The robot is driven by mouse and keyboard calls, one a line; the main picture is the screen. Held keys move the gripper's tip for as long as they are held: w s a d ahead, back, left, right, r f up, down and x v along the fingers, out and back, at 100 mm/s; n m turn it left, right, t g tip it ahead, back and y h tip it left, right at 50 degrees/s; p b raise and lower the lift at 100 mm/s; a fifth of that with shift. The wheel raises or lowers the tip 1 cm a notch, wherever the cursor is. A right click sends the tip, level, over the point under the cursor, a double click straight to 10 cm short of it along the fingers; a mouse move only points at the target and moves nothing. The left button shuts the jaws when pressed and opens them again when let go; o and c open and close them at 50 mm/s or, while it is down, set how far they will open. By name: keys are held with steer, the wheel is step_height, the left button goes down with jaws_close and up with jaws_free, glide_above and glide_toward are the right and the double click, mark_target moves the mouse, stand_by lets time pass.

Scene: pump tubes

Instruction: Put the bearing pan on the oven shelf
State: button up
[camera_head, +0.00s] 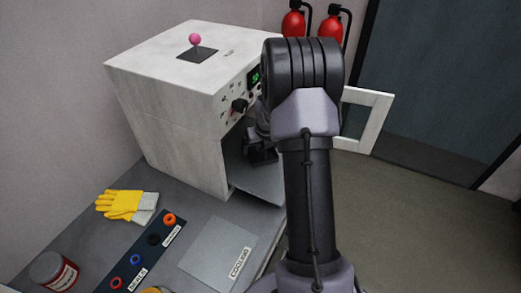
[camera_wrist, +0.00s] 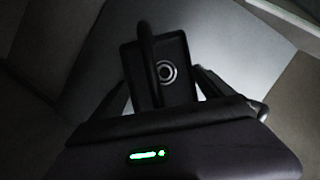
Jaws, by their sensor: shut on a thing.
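The bearing pan (camera_wrist: 182,88) is a small dark rectangular tray with a raised bar-like handle across it. A pale ring-shaped bearing (camera_wrist: 166,71) lies in it. My gripper (camera_wrist: 160,92) is shut on the pan, but the exact contact at the fingertips is too dark to see. In the head view, the dark pan (camera_head: 262,157) is at the oven opening, low inside and just above the grey oven shelf (camera_head: 258,183). I cannot tell whether it touches the shelf. My arm hides part of the oven (camera_head: 165,125) front and most of my gripper.
The oven door (camera_head: 375,118) stands open to the right, behind my arm. The bench carries yellow gloves (camera_head: 122,204), a rack with coloured rings (camera_head: 143,247), a cooling plate (camera_head: 215,250) and a red-labelled jar (camera_head: 55,272). Fire extinguishers (camera_head: 330,25) hang at the back wall.

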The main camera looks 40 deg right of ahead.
steer(key=shift+r, duration=0.1)
steer(key=o, duration=1.4)
steer(key=shift+o, duration=0.2)
steer(key=shift+r+p, duration=0.2)
steer(key=shift+p, duration=0.1)
steer(key=p+v, duration=0.4)
steer(key=v, duration=0.7)
steer(key=shift+s+a+r, duration=0.15)
steer(key=shift+s+r, duration=0.15)
steer(key=shift+f, duration=0.15)
